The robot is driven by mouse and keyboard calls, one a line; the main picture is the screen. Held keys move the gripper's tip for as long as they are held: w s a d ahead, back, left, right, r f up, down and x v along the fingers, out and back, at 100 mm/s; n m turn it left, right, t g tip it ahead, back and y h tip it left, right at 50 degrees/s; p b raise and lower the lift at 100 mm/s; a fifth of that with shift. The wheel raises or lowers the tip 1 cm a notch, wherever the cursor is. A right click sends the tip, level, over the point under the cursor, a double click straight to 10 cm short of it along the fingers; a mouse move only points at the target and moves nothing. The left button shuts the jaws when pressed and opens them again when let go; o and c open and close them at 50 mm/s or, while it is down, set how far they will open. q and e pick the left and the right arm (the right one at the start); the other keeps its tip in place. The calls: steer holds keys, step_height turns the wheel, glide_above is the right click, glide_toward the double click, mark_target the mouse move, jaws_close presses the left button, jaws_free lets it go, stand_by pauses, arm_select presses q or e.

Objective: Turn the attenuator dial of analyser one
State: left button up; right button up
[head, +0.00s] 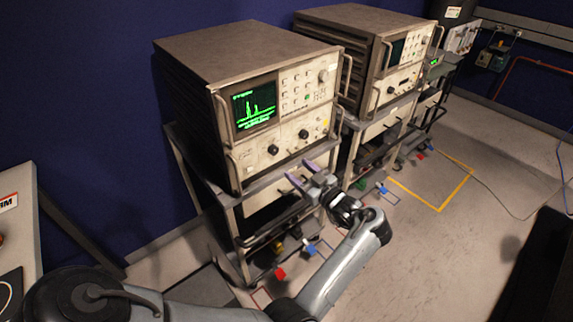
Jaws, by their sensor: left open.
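The nearer analyser (235,75) stands on a cart, with a lit green trace on its screen (254,107). Its front panel has a left black dial (272,150), a right black dial (303,134) and a grey knob (323,76) at upper right. I cannot read which is the attenuator dial, or any unit number. My left gripper (302,174) is open and empty, in front of and below the panel's lower edge in the picture. It looks apart from the dials. My right gripper is not in view.
A second similar analyser (365,35) stands on another cart to the right. Metal handles flank the nearer panel, including a lower right one (335,120). The cart shelf edge (270,180) lies just behind my gripper. The floor at right, with yellow tape (440,208), is largely open.

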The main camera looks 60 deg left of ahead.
mark_target(275, 151)
arm_select(q)
steer(key=a, duration=0.7)
steer(key=s+a+b, duration=0.1)
steer(key=a, duration=0.2)
steer(key=shift+a, duration=0.25)
steer(key=shift+c, duration=0.4)
steer(key=c, duration=1)
